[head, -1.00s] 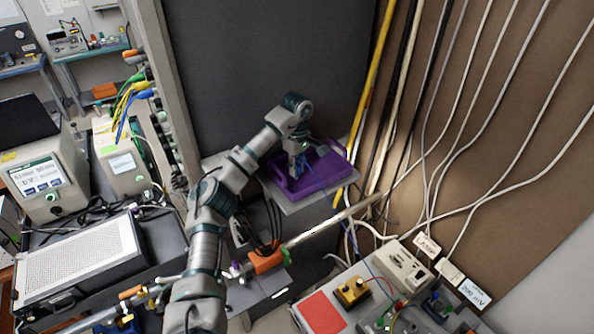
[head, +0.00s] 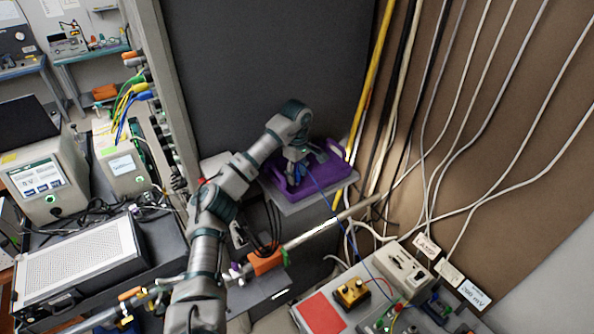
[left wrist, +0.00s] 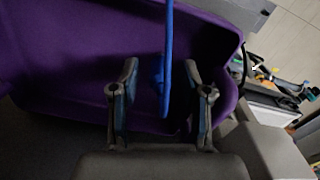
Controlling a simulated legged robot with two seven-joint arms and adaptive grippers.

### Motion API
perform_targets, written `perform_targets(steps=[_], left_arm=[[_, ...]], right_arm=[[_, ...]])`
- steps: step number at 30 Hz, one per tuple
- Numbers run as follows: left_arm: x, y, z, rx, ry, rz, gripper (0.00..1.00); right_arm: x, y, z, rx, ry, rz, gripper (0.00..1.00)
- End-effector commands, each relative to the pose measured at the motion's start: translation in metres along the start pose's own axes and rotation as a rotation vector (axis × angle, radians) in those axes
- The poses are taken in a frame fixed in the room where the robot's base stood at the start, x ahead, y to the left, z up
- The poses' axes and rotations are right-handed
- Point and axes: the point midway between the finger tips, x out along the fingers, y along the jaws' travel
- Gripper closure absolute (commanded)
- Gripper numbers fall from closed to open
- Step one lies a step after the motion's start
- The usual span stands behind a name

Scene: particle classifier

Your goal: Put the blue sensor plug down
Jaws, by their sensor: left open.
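The blue sensor plug (left wrist: 158,72) lies in the purple tray (left wrist: 60,72), with its blue cable rising between my fingers in the left wrist view. My left gripper (left wrist: 160,85) is open, with one finger on each side of the cable and plug. In the head view my left gripper (head: 295,175) is down inside the purple tray (head: 327,160), and the blue cable runs from it over the tray's front edge. The plug's lower part is dark and partly hidden. My right gripper is not seen.
The tray sits on a grey shelf (head: 305,203) beside a dark panel (head: 270,65). A metal rod with an orange clamp (head: 267,262) crosses in front. Cables hang along the brown wall at right. A box with a red square (head: 319,313) stands lower right.

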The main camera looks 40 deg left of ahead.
Motion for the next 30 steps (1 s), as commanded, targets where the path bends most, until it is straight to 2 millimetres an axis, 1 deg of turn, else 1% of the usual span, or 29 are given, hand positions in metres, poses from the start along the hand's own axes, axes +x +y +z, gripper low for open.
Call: perform_targets(steps=[5,8,15,21,25,30], left_arm=[[-0.014,0.001,0.0,0.0,0.002,0.004,0.54],[-0.03,0.001,0.0,0.0,0.002,0.006,0.54],[-0.079,0.001,0.001,-0.002,0.002,0.005,0.54],[-0.11,0.001,0.001,-0.001,0.001,0.002,0.54],[-0.121,0.0,0.0,-0.001,0.0,0.001,0.54],[-0.126,0.0,0.0,0.0,0.0,0.001,0.54]], right_arm=[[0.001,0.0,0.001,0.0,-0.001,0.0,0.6],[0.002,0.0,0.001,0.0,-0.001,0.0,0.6],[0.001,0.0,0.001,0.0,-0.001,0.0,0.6],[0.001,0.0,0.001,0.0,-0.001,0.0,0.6],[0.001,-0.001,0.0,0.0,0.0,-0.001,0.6],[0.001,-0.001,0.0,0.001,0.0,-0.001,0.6]])
